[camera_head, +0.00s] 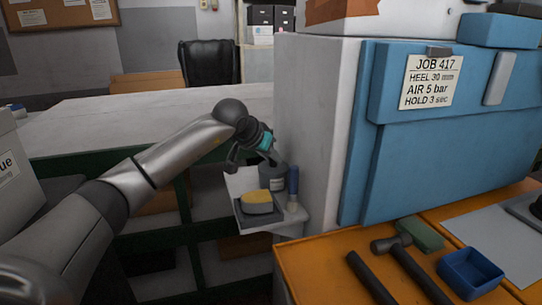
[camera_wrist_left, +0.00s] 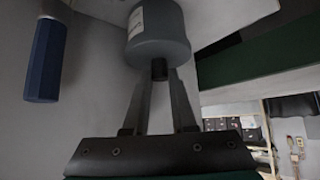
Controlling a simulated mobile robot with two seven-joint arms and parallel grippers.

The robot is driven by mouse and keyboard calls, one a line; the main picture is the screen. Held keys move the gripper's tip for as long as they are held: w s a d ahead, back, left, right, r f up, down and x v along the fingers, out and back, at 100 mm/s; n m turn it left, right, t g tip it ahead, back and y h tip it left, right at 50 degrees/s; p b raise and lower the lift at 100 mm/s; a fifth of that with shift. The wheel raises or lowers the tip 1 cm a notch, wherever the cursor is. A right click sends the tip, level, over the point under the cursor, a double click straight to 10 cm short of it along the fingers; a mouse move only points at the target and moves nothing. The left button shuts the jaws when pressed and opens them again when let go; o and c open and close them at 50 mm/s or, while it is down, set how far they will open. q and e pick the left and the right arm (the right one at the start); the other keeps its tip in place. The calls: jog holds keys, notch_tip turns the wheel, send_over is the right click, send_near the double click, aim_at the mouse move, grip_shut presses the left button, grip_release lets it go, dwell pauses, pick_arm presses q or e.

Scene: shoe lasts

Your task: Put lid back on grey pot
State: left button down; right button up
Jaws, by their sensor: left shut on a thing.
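The grey pot (camera_head: 274,179) stands on a small light shelf at the side of the large cabinet. It also shows in the left wrist view (camera_wrist_left: 158,32), with a pale label on its side. My left gripper (camera_head: 266,158) is above the pot, pointing down at it. In the left wrist view its fingers are shut on a dark knob (camera_wrist_left: 158,69) at the pot's lid end. The lid appears to be against the pot; I cannot tell whether it is fully seated. My right gripper is not in view.
A yellow sponge (camera_head: 257,201) on a dark tray and a blue-handled tool (camera_head: 293,184) stand close to the pot. The cabinet's pale side wall (camera_head: 314,130) rises just right of my gripper. An orange bench (camera_head: 323,262) holds hammers and a blue bin (camera_head: 470,271).

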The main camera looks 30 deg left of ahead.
pick_arm(q)
jog(key=shift+c, duration=0.9)
grip_release()
jog(key=shift+r, duration=0.1)
notch_tip(320, 180, up, 7)
jog(key=p, duration=0.6)
dwell(0.3)
grip_shut()
dwell(0.6)
dwell(0.6)
